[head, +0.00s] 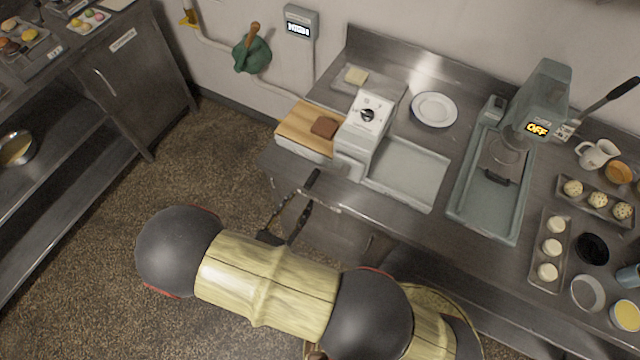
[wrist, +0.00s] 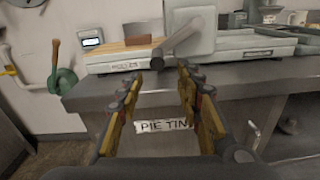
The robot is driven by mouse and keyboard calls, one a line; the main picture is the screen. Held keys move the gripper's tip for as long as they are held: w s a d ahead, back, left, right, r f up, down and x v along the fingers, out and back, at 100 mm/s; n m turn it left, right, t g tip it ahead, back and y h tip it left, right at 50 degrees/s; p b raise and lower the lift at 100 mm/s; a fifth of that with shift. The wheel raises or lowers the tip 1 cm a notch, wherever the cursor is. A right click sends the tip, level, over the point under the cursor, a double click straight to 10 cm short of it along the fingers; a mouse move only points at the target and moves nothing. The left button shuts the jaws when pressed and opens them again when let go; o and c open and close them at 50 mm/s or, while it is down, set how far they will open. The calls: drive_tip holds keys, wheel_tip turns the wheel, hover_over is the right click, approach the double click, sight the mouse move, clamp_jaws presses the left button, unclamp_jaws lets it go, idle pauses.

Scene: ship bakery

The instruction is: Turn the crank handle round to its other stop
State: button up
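The crank handle looks to be the green piece (head: 252,55) on the wall with a wooden grip (head: 254,33) pointing up and slightly right. It also shows at the left of the wrist view, green body (wrist: 64,80) and upright wooden grip (wrist: 55,58). A small grey display box (head: 300,24) hangs to its right; its lit word is too small to read surely. My gripper (head: 310,191) is open and empty near the counter's front edge, well apart from the crank, which stands farther back and to the left. Its spread fingers (wrist: 169,68) show in the wrist view.
A steel counter (head: 330,205) carries a white roller machine (head: 365,140), a wooden board (head: 300,122), a plate (head: 434,109) and a press (head: 543,100) reading OFF. A pipe with a yellow valve (head: 189,16) runs on the wall. Floor (head: 230,150) between the counters is clear.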

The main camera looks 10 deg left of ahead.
sight(318, 171)
drive_tip(key=shift+r+x, duration=0.2)
drive_tip(key=shift+x, duration=1.75)
drive_tip(key=shift+r+x, duration=0.15)
drive_tip(key=shift+x, duration=1.85)
drive_tip(key=shift+a, duration=0.2)
drive_tip(key=shift+c, duration=1)
clamp_jaws()
